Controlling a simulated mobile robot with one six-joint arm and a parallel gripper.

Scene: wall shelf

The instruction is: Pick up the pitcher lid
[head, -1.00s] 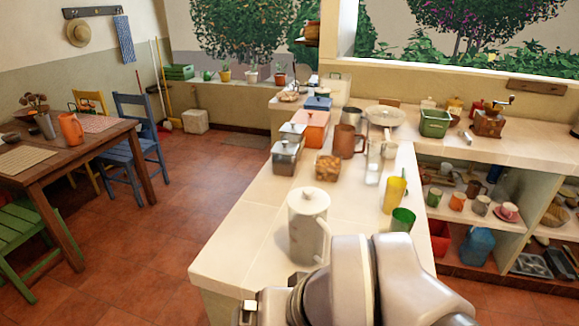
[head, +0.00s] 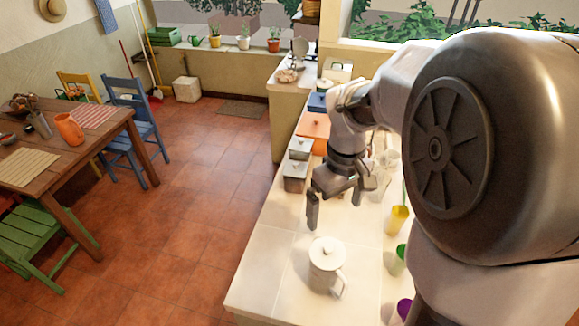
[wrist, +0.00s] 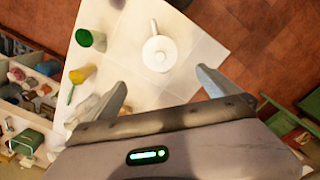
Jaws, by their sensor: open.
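The white pitcher (head: 325,280) stands upright on the pale tiled counter, its handle on the right. Its round white lid (head: 327,252), with a small knob on top, sits on its mouth. In the wrist view the lid (wrist: 159,55) is seen from above, beyond the fingertips and roughly centred between them. My gripper (head: 340,204) is open and empty. It hangs above the counter, behind the pitcher in the head view and apart from it. The wrist view shows both fingers of my gripper (wrist: 161,84) spread, with nothing between them.
A yellow cup (head: 397,218) and a green cup (head: 396,260) stand right of the pitcher, with a purple cup (head: 403,309) nearer.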

